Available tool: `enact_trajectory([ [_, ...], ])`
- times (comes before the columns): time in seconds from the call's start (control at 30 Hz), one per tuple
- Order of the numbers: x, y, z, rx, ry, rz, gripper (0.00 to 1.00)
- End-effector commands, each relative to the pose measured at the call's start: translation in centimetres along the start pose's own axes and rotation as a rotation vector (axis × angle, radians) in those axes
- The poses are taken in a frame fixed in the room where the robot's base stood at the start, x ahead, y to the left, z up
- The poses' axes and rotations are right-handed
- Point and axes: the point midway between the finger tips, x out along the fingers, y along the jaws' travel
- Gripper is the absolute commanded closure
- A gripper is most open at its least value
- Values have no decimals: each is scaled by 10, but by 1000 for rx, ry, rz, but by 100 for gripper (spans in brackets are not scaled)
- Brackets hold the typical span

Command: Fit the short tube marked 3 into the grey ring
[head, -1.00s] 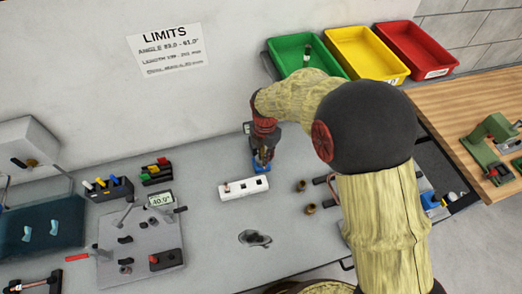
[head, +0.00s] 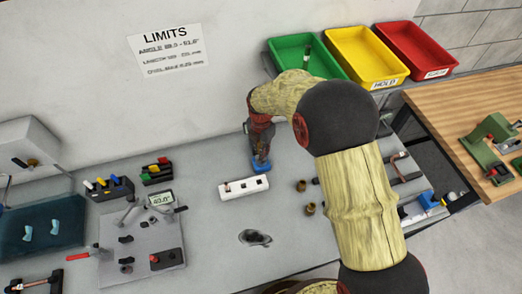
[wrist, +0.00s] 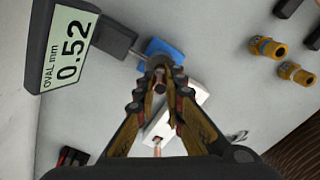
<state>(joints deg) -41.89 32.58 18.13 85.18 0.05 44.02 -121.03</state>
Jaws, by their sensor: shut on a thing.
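My gripper (head: 260,158) is at the blue-based gauge (head: 261,168) by the back wall. In the wrist view its fingertips (wrist: 160,82) are closed together on a small tube (wrist: 160,88), mostly hidden by the fingers; its mark cannot be read. The grey ring (wrist: 164,62) is right at the fingertips, in front of the blue base (wrist: 165,48). Whether the tube is inside the ring cannot be told. The gauge's display (wrist: 68,48) reads OVAL mm 0.52.
A white block with dark holes (head: 243,187) lies just in front, with a copper piece (wrist: 157,148) at one end. Two brass fittings (head: 310,208) stand to the right. An angle fixture (head: 140,250) is at left. Green (head: 278,52), yellow and red bins stand at the back right.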

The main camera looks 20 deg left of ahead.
Motion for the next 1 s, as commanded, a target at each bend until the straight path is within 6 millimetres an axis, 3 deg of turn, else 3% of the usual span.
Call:
enact_trajectory([
  [0.07,3,0,0,0,0,0,100],
  [0.1,2,0,0,0,0,0,87],
  [0.4,2,0,0,0,0,0,71],
  [0.77,-5,0,0,0,-1,1,71],
  [1.0,-42,1,0,0,-2,3,71],
])
